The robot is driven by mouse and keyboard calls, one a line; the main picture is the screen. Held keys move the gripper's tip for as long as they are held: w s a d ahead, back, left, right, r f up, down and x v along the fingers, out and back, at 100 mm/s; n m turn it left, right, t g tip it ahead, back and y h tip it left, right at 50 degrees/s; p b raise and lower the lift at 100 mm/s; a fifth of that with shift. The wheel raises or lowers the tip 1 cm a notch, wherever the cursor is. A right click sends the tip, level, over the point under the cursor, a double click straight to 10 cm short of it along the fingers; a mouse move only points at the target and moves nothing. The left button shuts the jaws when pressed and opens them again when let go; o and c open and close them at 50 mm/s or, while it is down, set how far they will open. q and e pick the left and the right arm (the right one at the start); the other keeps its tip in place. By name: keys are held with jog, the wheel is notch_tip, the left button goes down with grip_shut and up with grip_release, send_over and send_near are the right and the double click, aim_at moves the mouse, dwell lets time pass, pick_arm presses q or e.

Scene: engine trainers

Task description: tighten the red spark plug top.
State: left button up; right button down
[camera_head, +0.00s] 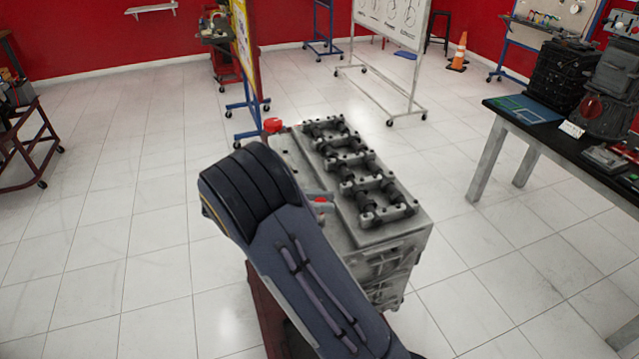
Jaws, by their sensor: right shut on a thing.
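The engine block (345,225) stands in the middle of the camera_head view, grey, with a row of dark valve gear along its top. A small red spark plug top (321,200) shows at the block's left side. My right gripper (319,197) is shut on it; only a small grey part of the gripper shows past my dark arm, which covers much of the block's near left side. I cannot tell how far the plug is seated. My left gripper is not in view.
A larger red cap (272,125) sits at the block's far left corner. A black-topped table (560,140) with equipment stands on the right. A whiteboard stand (390,60) and an orange cone (459,52) are at the back.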

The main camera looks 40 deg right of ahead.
jog(key=shift+m+g+y+p, duration=0.55)
jog(key=shift+m+g+y, duration=1.05)
jog(key=shift+g+y, duration=0.3)
jog(key=shift+y, duration=0.3)
jog(key=c, duration=1.3)
grip_release()
